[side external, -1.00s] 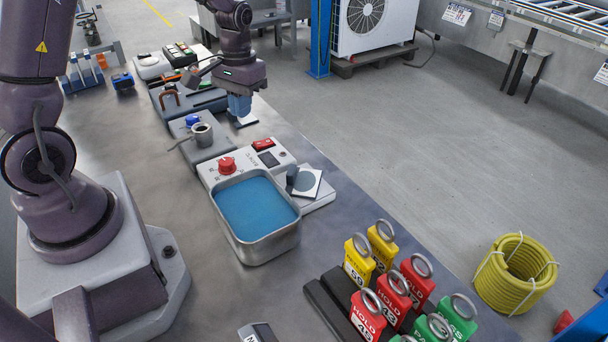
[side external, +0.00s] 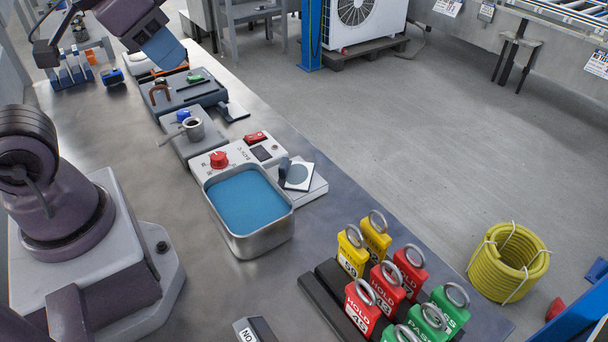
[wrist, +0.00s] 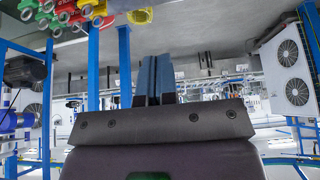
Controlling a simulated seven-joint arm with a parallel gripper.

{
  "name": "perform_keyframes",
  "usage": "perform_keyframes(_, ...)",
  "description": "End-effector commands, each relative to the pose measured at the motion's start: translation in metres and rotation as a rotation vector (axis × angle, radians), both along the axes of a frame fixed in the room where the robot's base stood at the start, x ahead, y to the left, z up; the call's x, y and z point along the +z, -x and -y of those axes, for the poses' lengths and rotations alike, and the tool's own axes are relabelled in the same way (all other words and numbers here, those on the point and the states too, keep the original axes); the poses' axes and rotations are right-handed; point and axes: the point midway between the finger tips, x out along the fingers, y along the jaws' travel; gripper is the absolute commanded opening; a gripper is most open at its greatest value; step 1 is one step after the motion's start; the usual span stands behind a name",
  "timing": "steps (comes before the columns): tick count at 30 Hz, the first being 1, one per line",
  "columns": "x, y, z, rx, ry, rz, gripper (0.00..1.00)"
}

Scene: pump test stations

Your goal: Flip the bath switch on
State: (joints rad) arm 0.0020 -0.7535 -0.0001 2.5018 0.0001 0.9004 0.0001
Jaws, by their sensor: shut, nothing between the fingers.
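The bath (side external: 245,203) is a metal tub of blue liquid in the side view. Behind it is a pale panel with a red knob (side external: 218,160), a red rocker switch (side external: 256,138) and a small dark display (side external: 262,153). I cannot tell which way the rocker is tipped. My gripper (side external: 172,55) is raised at the top left of the side view, tilted, well away from the switch. Its blue fingers are together and empty; they also show in the wrist view (wrist: 154,80). The wrist view does not show the bath or its switch.
A small pot (side external: 193,129) on a grey station stands behind the bath. A white plate with a grey disc (side external: 297,175) lies to its right. Several coloured tags (side external: 388,275) stand on a dark rack at the front. Bare bench lies left of the bath.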

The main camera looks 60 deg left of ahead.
Motion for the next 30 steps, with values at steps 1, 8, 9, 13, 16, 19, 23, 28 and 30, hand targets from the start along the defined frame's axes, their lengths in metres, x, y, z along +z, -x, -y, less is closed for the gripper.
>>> perform_keyframes(1, 0.0, 0.0, 0.0, 0.0, 0.0, -0.001, 0.0)
perform_keyframes(8, -0.003, -0.001, -0.003, 0.013, 0.0, -0.016, 0.0)
perform_keyframes(9, -0.006, -0.002, -0.004, 0.019, 0.001, -0.033, 0.0)
perform_keyframes(13, -0.02, -0.011, -0.011, 0.053, 0.008, -0.114, 0.0)
perform_keyframes(16, -0.028, -0.026, -0.021, 0.093, 0.019, -0.186, 0.0)
perform_keyframes(19, -0.037, -0.044, -0.033, 0.159, 0.04, -0.255, 0.0)
perform_keyframes(23, -0.049, -0.069, -0.051, 0.278, 0.077, -0.336, 0.0)
perform_keyframes(28, -0.073, -0.102, -0.08, 0.475, 0.126, -0.43, 0.0)
perform_keyframes(30, -0.085, -0.114, -0.093, 0.569, 0.144, -0.466, 0.0)
